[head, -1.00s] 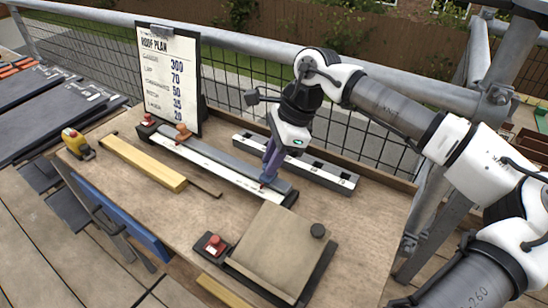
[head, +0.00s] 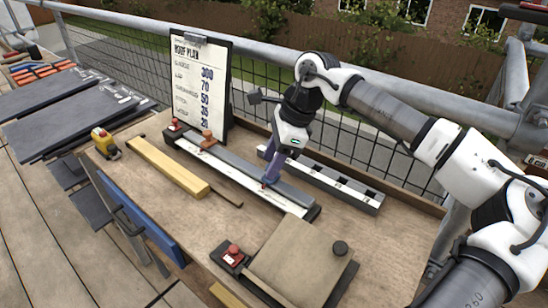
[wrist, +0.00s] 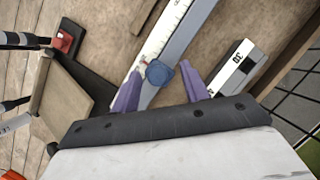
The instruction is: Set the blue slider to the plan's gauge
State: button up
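The blue slider (wrist: 159,73) is a round blue knob on the white ruled rail (wrist: 165,40) in the wrist view. The purple fingers of my gripper (wrist: 160,76) stand on either side of it, with a small gap visible at each side. In the head view my gripper (head: 269,179) reaches down to the rail's nearer half (head: 236,171) and mostly hides the slider. An orange-brown knob (head: 208,138) sits near the rail's far end. The roof plan board (head: 203,90) stands behind that end and reads 300 on its top line, apparently gauge.
A slotted grey-white bar (head: 340,183) lies behind the rail. A yellow wooden batten (head: 168,167) and a yellow tool (head: 105,143) lie to the left. A tan slab (head: 299,262) on a dark base, with a red button (head: 233,252), is in front. Bare bench lies between.

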jog(key=s+v, duration=0.1)
jog(key=v, duration=1.2)
jog(key=shift+w+r, duration=0.45)
jog(key=shift+w, duration=0.05)
jog(key=shift+s+d+f, duration=0.1)
